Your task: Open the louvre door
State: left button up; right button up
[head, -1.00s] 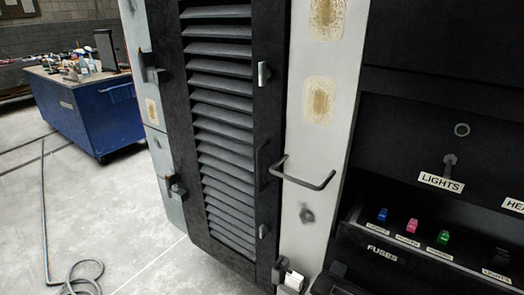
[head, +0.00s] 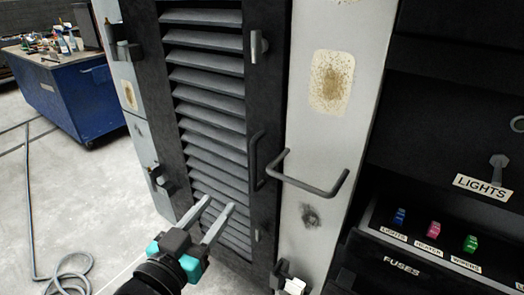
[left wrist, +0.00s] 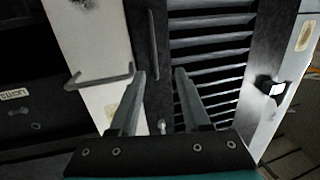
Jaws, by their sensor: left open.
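The louvre door (head: 207,107) is a dark frame with grey slanted slats, and it looks shut. Its dark upright handle (head: 256,163) is on the right side of the frame; in the left wrist view the handle (left wrist: 154,45) stands above and between the fingers. A grey upper catch (head: 257,46) and a small lower catch (head: 257,236) sit on the same side. My left gripper (head: 219,203) is open and empty in front of the lower slats, left of and below the handle. The right gripper is not in view.
A grey bent grab bar (head: 310,185) sticks out from the pale post (head: 325,130) just right of the door handle. Hinges (head: 158,180) are on the door's left. A fuse panel (head: 430,235) is at the right. A blue workbench (head: 70,100) stands back left; the floor between is mostly clear.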

aim_at(252, 156)
pick_arm(q)
jog(key=shift+h, duration=0.4)
jog(key=r+x, duration=0.1)
jog(key=x, duration=0.4)
jog(key=r+b+x, duration=0.1)
jog(key=x, duration=0.4)
jog(key=d+r+x, duration=0.1)
jog(key=x, duration=0.4)
jog(key=shift+s, duration=0.1)
grip_shut()
dwell(1.1)
